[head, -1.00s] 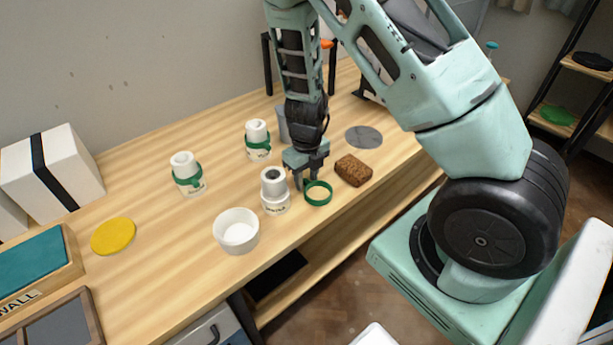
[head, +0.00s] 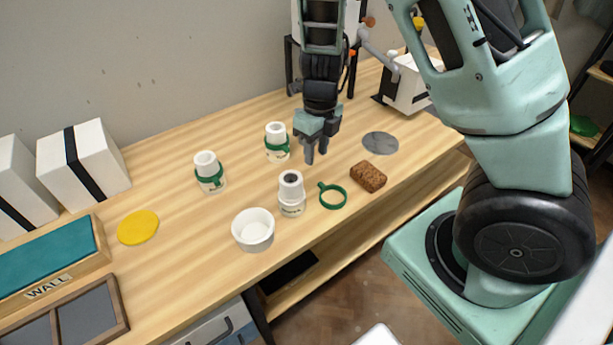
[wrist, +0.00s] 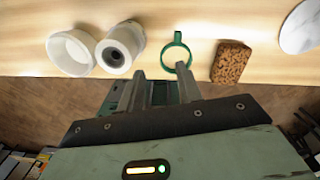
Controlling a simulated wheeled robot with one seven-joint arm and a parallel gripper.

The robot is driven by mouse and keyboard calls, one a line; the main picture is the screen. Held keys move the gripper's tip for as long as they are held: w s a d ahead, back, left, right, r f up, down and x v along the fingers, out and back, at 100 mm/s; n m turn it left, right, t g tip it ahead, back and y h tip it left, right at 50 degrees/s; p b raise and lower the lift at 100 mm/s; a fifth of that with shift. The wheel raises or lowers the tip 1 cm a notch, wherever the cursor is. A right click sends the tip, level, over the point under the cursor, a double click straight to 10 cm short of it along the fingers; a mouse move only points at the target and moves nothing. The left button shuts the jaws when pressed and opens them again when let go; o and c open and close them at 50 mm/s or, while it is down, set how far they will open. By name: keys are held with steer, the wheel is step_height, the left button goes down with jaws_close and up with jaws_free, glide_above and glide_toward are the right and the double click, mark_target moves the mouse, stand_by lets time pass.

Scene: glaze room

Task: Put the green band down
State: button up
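A green band (head: 333,196) with a small tab lies flat on the wooden table, between a white bottle and a brown sponge. It also shows in the wrist view (wrist: 177,55), beyond my fingertips. My gripper (head: 316,157) is raised above the table behind the band and apart from it. In the wrist view its two fingers (wrist: 162,78) stand apart with nothing between them. The white bottle (head: 291,196) beside the band has no band on it. Two other white bottles, at left (head: 207,170) and at back (head: 277,143), each wear a green band.
A white bowl (head: 253,230) stands near the front edge, left of the bare bottle. The brown sponge (head: 368,176) and a grey disc (head: 380,143) lie to the right. A yellow disc (head: 138,227) lies at left, near a teal tray marked WALL (head: 48,285).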

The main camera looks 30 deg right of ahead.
steer(key=s+a+r+n+y, duration=0.1)
steer(key=s+a+r+n, duration=0.3)
steer(key=a+n, duration=0.4)
steer(key=s+a+r+n+y, duration=0.1)
steer(key=s+a+r+n, duration=0.25)
steer(key=a+n, duration=0.45)
steer(key=s+a+r+n+h, duration=0.1)
steer(key=s+r+n, duration=0.2)
steer(key=n, duration=0.9)
steer(key=s+a+r+n+h, duration=0.1)
steer(key=s+a+r+n, duration=0.1)
steer(key=s+n, duration=0.7)
steer(key=r+n, duration=0.1)
steer(key=n, duration=0.2)
steer(key=shift+s+a+n, duration=0.15)
steer(key=shift+s+n, duration=0.25)
